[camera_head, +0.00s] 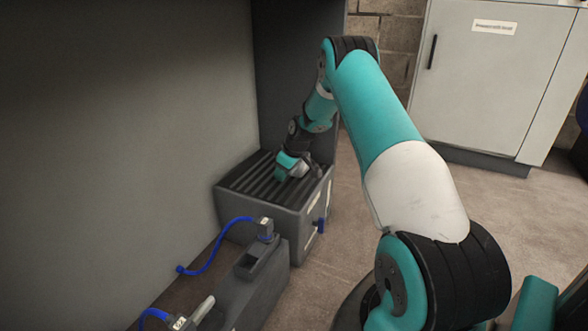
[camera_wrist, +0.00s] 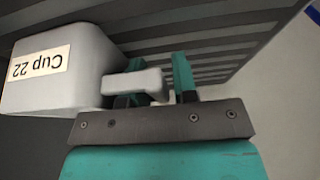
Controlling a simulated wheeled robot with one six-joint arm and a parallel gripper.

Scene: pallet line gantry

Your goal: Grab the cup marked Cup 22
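The cup marked Cup 22 (camera_wrist: 62,75) is a light grey, rounded cup at the left of the wrist view; its label reads upside down there. Its handle (camera_wrist: 135,82) points right, toward my gripper (camera_wrist: 157,68). The two teal fingers stand apart. The handle overlaps the left finger in the picture, and a small gap shows between the handle's end and the right finger. No firm hold is visible. In the head view my gripper (camera_head: 287,166) is low over the slatted top of a grey box (camera_head: 246,184), and the cup is too small to make out clearly.
A dark machine block with a blue cable (camera_head: 258,277) stands in front of the box. A large grey panel (camera_head: 120,130) rises close on the left. A pale cabinet (camera_head: 480,85) stands at the back right. The floor (camera_head: 350,215) right of the box is clear.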

